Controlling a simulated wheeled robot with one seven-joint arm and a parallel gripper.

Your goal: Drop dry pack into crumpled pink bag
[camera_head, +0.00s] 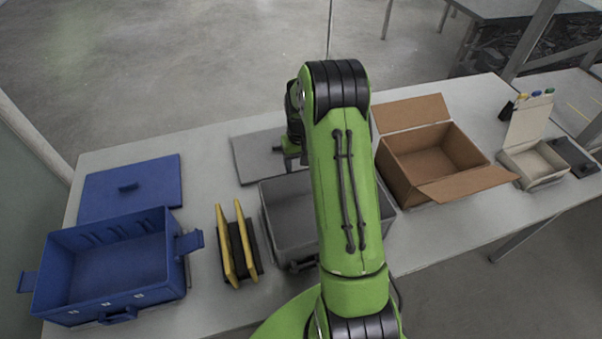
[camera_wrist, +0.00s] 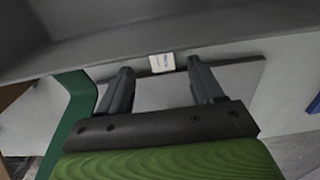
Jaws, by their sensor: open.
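A small white packet with a blue-grey mark (camera_wrist: 162,63), likely the dry pack, shows in the wrist view by the lower edge of the grey bin's wall. My gripper (camera_wrist: 160,72) is open, and the packet shows between and just beyond its two fingertips. I cannot tell the exact gap. In the head view my gripper (camera_head: 291,158) is low behind the grey bin, over the grey lid, partly hidden by my arm; the packet is not visible there. No crumpled pink bag shows in either view.
The grey bin (camera_head: 283,212) stands under my arm, with the flat grey lid (camera_head: 252,158) behind it. A blue crate (camera_head: 172,255), its blue lid (camera_head: 150,180) and yellow-black clamps (camera_head: 226,250) are left. An open cardboard box (camera_head: 400,193) and a small beige box (camera_head: 533,180) are right.

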